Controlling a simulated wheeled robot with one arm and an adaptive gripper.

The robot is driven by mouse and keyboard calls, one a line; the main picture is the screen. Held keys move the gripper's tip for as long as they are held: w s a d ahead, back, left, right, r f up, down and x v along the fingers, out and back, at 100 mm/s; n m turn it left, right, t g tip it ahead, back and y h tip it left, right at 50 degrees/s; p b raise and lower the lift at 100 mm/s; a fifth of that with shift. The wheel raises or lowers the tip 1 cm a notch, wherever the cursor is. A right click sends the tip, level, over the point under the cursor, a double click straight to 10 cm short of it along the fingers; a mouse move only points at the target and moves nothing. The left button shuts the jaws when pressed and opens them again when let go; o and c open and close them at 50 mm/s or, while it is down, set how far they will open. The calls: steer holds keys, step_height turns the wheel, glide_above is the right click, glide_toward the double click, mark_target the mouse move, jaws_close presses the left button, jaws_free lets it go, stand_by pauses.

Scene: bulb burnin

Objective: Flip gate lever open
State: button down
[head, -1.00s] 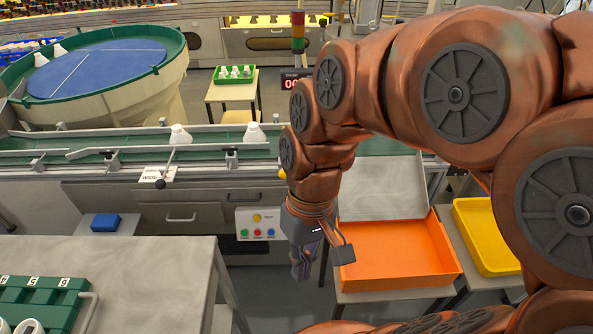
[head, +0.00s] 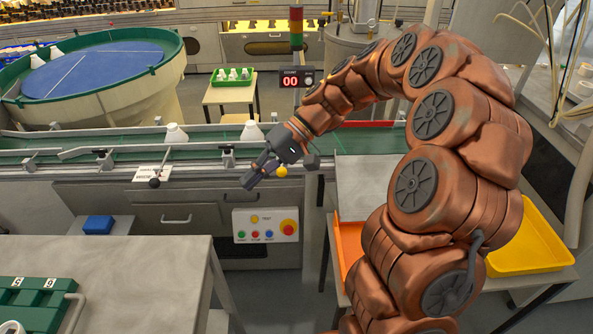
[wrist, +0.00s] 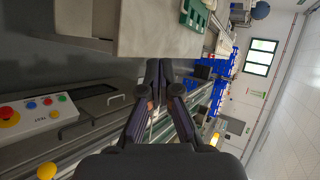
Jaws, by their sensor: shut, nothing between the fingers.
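The gate lever (head: 155,183) shows a dark ball knob at the conveyor's front edge, beside a white label (head: 152,173), in the left half of the head view. My gripper (head: 249,182) is shut and empty. It is in front of the conveyor's front rail, to the right of the lever and clearly apart from it, with its fingers pointing left. In the wrist view my gripper's fingers (wrist: 160,68) meet at the tips. I cannot make out the lever in the wrist view.
A button panel (head: 265,225) with a red button is below my gripper. A yellow ball knob (head: 281,172) is close to my wrist. White bulb-like pieces (head: 252,131) stand on the green conveyor (head: 215,139). A grey table (head: 140,270) is at front left.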

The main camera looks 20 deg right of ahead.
steer(key=w+d+f+m+t+b, duration=0.1)
steer(key=w+d+f+m+t, duration=0.1)
steer(key=d, duration=0.8)
steer(key=w+d+f+m+t+y+b, duration=0.1)
steer(key=w+d+f+t+b, duration=0.1)
steer(key=w+d+f+t, duration=0.3)
steer(key=w+d+f+m+t+y+b, duration=0.1)
steer(key=w+d+f+m+t, duration=0.1)
steer(key=w+d+f, duration=0.3)
steer(key=d+f+t, duration=0.1)
steer(key=d+f, duration=0.3)
steer(key=d, duration=0.6)
steer(key=shift+w+d+m+t, duration=0.15)
steer(key=shift+w+m+t, duration=0.15)
steer(key=shift+w+t, duration=0.1)
steer(key=shift+f, duration=0.1)
steer(key=s+a+p+x, duration=0.1)
steer(key=s+x, duration=0.1)
steer(key=x, duration=1.1)
steer(key=shift+s+a+p, duration=0.3)
steer(key=shift+a+p, duration=0.05)
